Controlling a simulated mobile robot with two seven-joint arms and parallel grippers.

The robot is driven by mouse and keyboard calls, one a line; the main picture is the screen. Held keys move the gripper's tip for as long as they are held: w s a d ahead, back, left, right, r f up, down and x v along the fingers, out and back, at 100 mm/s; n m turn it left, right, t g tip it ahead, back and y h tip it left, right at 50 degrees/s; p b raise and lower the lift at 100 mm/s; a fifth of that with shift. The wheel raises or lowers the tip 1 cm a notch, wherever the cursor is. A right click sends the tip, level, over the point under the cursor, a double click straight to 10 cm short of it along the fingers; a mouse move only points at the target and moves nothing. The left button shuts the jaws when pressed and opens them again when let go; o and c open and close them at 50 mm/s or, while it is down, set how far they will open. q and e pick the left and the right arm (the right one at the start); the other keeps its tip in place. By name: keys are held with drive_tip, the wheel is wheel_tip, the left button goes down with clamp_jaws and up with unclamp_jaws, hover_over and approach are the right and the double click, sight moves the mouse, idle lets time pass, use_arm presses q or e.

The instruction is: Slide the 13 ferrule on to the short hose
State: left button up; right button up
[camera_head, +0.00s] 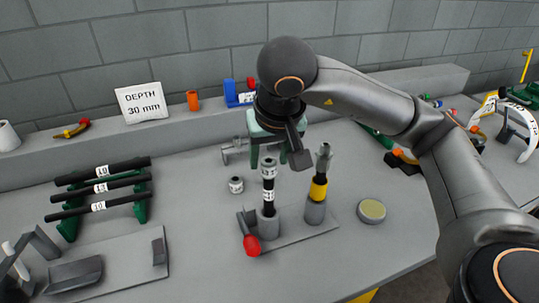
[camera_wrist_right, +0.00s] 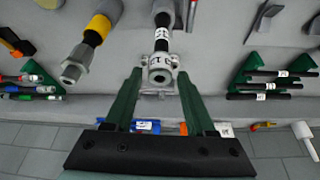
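The short hose (camera_head: 268,196) stands upright in a grey holder (camera_head: 268,225); it is black with a white label. A light grey ferrule (camera_head: 268,167) with a dark-lettered label sits at its top end. In the right wrist view this ferrule (camera_wrist_right: 159,66) lies between my fingertips at the end of the black hose (camera_wrist_right: 163,20); its label seems to read 13. My right gripper (camera_head: 267,162) is above the hose. Its green fingers also show in the wrist view (camera_wrist_right: 160,72), with small gaps beside the ferrule, so it looks open. My left gripper is not in view.
A loose ferrule (camera_head: 236,185) stands left of the hose. A yellow-banded hose (camera_head: 319,188) with a metal fitting stands close right. A red-knobbed lever (camera_head: 251,245) is in front. A rack of black hoses (camera_head: 100,188) is left; a round tin (camera_head: 372,210) is right.

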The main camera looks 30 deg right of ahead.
drive_tip(key=shift+o, duration=1)
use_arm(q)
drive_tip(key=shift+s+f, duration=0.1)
use_arm(e)
drive_tip(key=shift+s+r+p, duration=0.15)
drive_tip(key=shift+r+p, duration=0.15)
drive_tip(key=shift+r, duration=0.45)
use_arm(q)
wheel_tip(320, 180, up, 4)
drive_tip(key=p, duration=0.3)
use_arm(e)
drive_tip(key=v, duration=1.1)
